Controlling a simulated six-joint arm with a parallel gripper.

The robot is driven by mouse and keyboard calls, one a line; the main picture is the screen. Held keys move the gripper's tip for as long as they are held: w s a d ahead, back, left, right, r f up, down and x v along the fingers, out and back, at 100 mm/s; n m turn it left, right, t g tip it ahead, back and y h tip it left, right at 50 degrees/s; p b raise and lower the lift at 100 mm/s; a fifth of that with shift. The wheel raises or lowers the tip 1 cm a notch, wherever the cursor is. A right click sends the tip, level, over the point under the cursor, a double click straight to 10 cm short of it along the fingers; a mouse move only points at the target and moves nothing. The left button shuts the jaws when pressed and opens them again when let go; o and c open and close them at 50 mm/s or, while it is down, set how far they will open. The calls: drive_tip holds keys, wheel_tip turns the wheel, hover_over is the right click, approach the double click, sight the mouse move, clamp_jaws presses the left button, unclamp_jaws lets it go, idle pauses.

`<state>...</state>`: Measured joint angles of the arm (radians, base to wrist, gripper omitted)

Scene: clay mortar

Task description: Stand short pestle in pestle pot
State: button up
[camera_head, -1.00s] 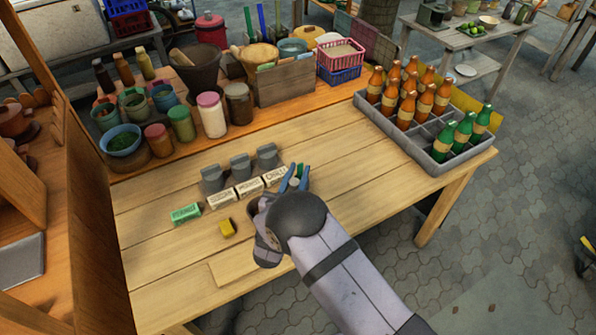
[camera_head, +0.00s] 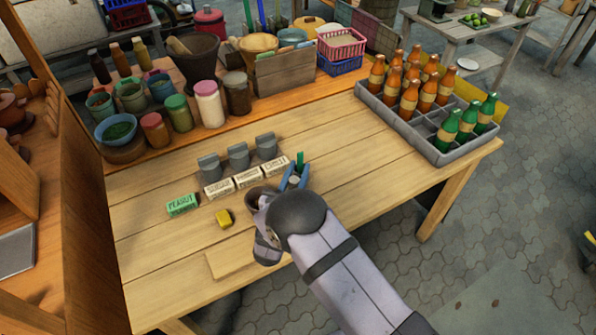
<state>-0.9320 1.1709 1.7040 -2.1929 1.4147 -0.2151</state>
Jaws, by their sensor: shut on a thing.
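My gripper (camera_head: 294,180), with blue fingers, is over the front part of the wooden table, just right of a row of white labelled blocks. It is shut on a small green upright thing (camera_head: 300,160), mostly hidden by the fingers; I cannot tell whether this is the short pestle. I cannot tell which vessel is the pestle pot.
White blocks (camera_head: 248,178) stand before several grey holders (camera_head: 238,156). A green block (camera_head: 182,204) and a yellow block (camera_head: 224,217) lie left of my gripper. Jars (camera_head: 208,103) and a wooden box (camera_head: 286,75) line the back. A bottle crate (camera_head: 410,125) stands right. The middle right tabletop is clear.

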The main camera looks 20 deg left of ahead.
drive_tip(key=o, duration=1.2)
drive_tip(key=shift+c, duration=0.2)
drive_tip(key=s+b, duration=0.2)
drive_tip(key=s, duration=0.5)
drive_tip(key=shift+s, duration=0.15)
